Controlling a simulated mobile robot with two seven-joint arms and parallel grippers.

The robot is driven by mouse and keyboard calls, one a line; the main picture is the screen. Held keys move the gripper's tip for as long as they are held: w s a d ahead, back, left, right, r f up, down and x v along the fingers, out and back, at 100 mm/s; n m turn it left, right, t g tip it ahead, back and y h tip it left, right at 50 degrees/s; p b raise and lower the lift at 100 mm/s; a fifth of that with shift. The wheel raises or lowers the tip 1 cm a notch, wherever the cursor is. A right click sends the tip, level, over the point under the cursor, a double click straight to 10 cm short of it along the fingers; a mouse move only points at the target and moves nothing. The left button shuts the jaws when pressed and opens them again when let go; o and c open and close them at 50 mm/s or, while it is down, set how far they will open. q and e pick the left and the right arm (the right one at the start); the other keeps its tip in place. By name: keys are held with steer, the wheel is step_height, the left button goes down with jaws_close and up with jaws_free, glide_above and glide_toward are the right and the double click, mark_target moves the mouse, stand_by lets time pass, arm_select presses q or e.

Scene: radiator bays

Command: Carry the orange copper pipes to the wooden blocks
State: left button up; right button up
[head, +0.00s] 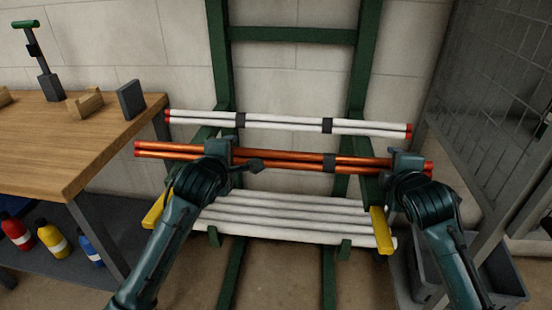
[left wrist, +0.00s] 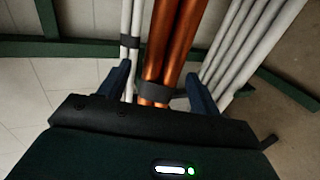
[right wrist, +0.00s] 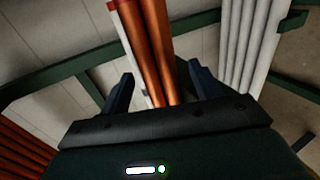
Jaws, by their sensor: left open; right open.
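The orange copper pipes (head: 285,157) lie as a bundle across the green rack's arms, with dark bands and red end caps. My left gripper (head: 228,155) is open at the bundle's left part; in the left wrist view its fingers stand either side of the pipes (left wrist: 168,50) near a dark band. My right gripper (head: 408,163) is open at the right end; in the right wrist view its fingers flank the pipes (right wrist: 152,50). The wooden blocks (head: 85,104) are on the bench at the left, with another (head: 4,97) at the picture's edge.
White pipes with red caps (head: 285,123) lie behind the copper ones, and several white pipes (head: 290,215) lie lower in front. The wooden workbench (head: 60,145) is at left, with bottles below. A mesh cage (head: 490,100) and grey bin (head: 505,275) are at right.

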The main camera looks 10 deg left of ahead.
arm_select(q)
steer(key=shift+c, duration=0.4)
arm_select(e)
steer(key=shift+c, duration=0.4)
arm_select(q)
jaws_close()
arm_select(e)
jaws_close()
arm_select(q)
steer(key=shift+r, duration=0.3)
arm_select(e)
steer(key=shift+r, duration=0.25)
